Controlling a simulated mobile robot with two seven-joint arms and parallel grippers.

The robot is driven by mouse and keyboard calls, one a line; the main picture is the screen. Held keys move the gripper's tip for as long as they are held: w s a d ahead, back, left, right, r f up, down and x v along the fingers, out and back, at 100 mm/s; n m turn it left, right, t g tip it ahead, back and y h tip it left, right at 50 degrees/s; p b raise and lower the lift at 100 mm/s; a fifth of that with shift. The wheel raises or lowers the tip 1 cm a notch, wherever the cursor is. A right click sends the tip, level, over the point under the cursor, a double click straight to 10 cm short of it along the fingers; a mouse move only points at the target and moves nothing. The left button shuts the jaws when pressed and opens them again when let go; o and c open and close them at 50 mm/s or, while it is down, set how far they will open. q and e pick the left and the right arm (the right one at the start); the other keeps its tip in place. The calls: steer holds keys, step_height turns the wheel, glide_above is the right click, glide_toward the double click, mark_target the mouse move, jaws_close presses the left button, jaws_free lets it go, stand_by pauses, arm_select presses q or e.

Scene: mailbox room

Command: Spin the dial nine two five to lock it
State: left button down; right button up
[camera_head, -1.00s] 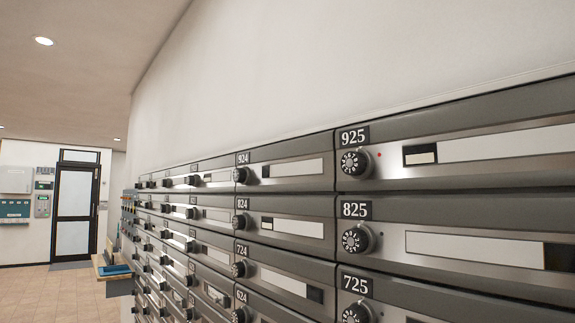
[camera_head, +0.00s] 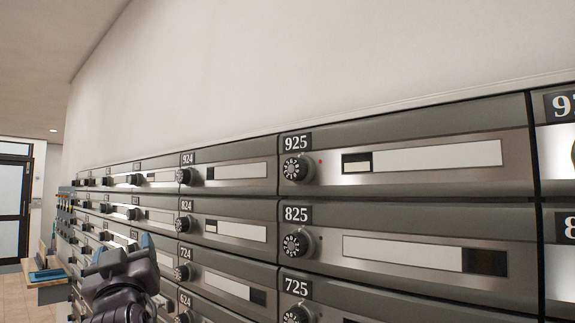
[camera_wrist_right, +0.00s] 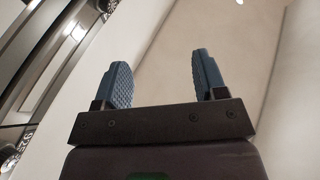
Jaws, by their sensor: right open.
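The black dial of box 925 (camera_head: 298,168) sits at the left end of its steel door, under the number plate 925 (camera_head: 297,142). A small red dot (camera_head: 320,161) shows just right of the dial. My right gripper (camera_head: 122,244) is in the lower left of the head view, left of and below the 925 dial and apart from it. In the right wrist view its two blue fingers (camera_wrist_right: 162,75) are spread with nothing between them. My left gripper is not in view.
The 825 dial (camera_head: 297,245) sits directly below, and the 924 dial (camera_head: 183,175) is to the left. A wooden shelf (camera_head: 46,276) juts out at the far left. The wall (camera_head: 330,65) above the boxes is bare.

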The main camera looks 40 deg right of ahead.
steer(key=s+d+r+m+g+h, duration=0.1)
steer(key=s+r+m+g+h, duration=0.4)
steer(key=r, duration=0.3)
steer(key=s+d+r+m+g+h, duration=0.2)
steer(key=s+r+m+h, duration=0.25)
steer(key=r+h, duration=0.2)
steer(key=m+g, duration=1.2)
steer(key=g, duration=0.2)
glide_toward(292, 168)
steer(key=d+p, duration=0.1)
steer(key=d, duration=0.5)
steer(key=d+p, duration=0.1)
steer(key=d, duration=0.2)
steer(key=shift+w+r+p, duration=0.1)
steer(key=shift+w+p, duration=0.2)
steer(key=shift+w, duration=0.1)
steer(key=c, duration=0.9)
